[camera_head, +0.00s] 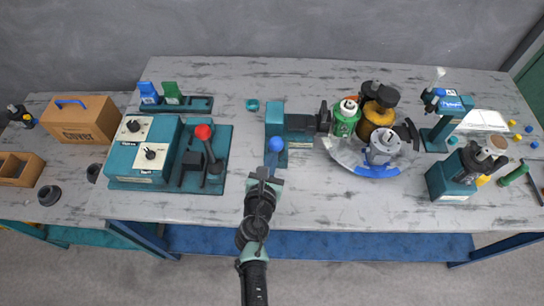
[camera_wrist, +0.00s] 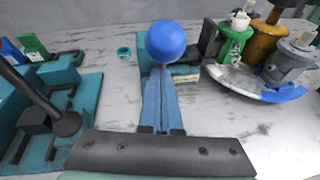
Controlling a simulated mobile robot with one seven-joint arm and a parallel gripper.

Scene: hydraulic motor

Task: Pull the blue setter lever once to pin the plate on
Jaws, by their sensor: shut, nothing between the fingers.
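The blue setter lever has a round blue ball knob (camera_head: 275,144), which stands up at the front of a teal setter unit (camera_head: 275,115). My gripper (camera_head: 264,174) is shut and empty, on the near side of the lever. I cannot tell whether the tips touch the lever. No separate plate can be made out clearly at the setter.
A teal control box (camera_head: 145,145) and a red-knobbed lever (camera_head: 204,132) stand to the left. The table front around my arm is clear.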

